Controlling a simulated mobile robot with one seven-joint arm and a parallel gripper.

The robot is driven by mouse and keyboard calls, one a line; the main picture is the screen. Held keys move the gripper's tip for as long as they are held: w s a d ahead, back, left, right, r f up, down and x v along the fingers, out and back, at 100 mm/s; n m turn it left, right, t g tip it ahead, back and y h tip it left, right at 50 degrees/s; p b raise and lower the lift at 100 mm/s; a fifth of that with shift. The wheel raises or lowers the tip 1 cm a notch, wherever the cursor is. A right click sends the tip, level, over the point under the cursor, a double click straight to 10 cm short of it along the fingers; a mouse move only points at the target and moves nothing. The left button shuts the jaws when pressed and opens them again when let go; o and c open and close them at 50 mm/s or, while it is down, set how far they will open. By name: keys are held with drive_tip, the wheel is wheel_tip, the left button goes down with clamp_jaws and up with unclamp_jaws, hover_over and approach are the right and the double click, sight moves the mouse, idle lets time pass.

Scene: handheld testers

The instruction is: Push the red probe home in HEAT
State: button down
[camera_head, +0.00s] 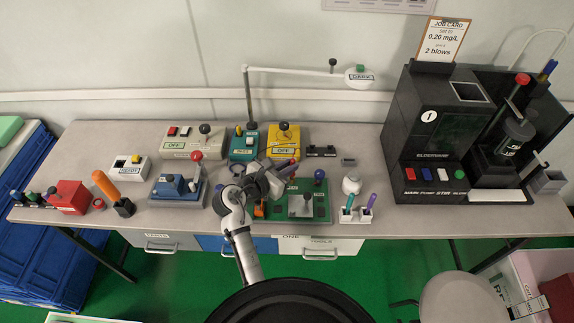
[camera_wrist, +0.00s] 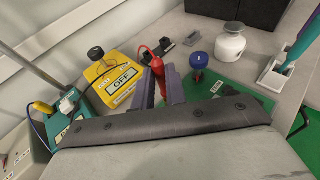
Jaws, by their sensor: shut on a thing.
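My gripper (camera_wrist: 160,82) is shut on the red probe (camera_wrist: 157,64), which stands up between its purple-grey fingers in the wrist view. In the head view my gripper (camera_head: 290,169) is over the left part of the green board (camera_head: 322,212), in front of the yellow box (camera_head: 284,137). The yellow box carries an OFF label and a dark knob, and it also shows in the wrist view (camera_wrist: 117,80). I cannot read the word HEAT on any label. The probe's lower end is hidden, so I cannot tell whether it sits in a socket.
A teal unit (camera_head: 243,142) stands left of the yellow box. A blue-capped knob (camera_wrist: 195,60) and a white jar (camera_wrist: 230,43) are close on the right. A small holder (camera_head: 354,215) with two tools stands at the front edge. The black machine (camera_head: 430,120) fills the right.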

drive_tip(key=shift+f, duration=0.3)
drive_tip(key=c, duration=1.3)
unclamp_jaws()
drive_tip(key=shift+c, duration=0.2)
wheel_tip(320, 180, up, 20)
drive_tip(key=b, duration=0.1)
drive_tip(key=shift+b, duration=0.3)
